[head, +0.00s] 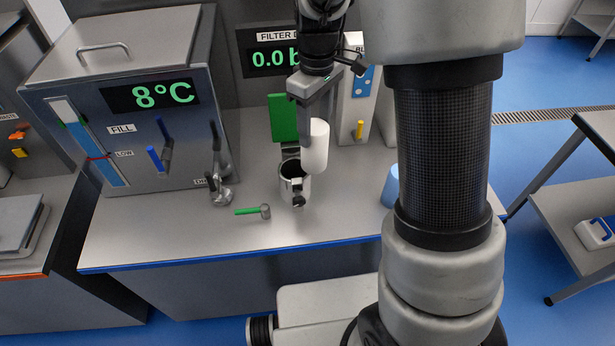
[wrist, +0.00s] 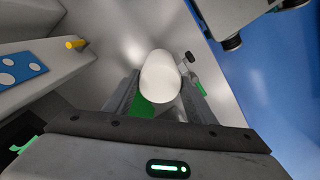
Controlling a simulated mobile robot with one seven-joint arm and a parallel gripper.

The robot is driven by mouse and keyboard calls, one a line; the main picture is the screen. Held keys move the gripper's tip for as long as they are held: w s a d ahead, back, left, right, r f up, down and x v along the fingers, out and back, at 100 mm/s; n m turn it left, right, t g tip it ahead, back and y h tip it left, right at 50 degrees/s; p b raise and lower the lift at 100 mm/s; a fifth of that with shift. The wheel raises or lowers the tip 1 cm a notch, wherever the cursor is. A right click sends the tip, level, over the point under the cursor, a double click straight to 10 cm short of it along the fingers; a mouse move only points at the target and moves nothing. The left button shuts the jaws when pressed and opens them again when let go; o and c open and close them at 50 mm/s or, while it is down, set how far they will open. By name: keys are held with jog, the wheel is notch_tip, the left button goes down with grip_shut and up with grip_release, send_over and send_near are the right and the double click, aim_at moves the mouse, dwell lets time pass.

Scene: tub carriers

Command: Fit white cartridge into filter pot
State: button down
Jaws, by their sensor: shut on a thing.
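The white cartridge (head: 317,147) is a plain cylinder, held upright or slightly tilted in my gripper (head: 311,108). In the wrist view the cartridge (wrist: 160,76) sits between the two fingers of my gripper (wrist: 160,98), which is shut on it. The filter pot (head: 285,188) is a metal cup with a dark open top, standing on the steel counter. In the head view the cartridge's lower end is just up and right of the pot's mouth, overlapping its right rim. It appears above the pot, not inside; the exact gap cannot be told.
A blue cylinder (head: 390,187) stands to the right, partly behind my arm. A steel tank (head: 130,120) with a tap is at left. A green panel (head: 282,118) stands behind the pot. The front counter is mostly clear.

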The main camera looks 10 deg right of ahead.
jog(key=w+a+r, duration=0.2)
jog(key=a+r, duration=0.3)
jog(key=shift+w+d+f+p, duration=0.1)
jog(key=shift+f+p, duration=0.05)
jog(key=shift+f, duration=4.4)
jog(key=shift+w+f+p, duration=0.1)
jog(key=shift+f+p, duration=0.05)
jog(key=shift+f, duration=4.35)
jog(key=shift+f, duration=0.15)
jog(key=c, duration=0.8)
grip_release()
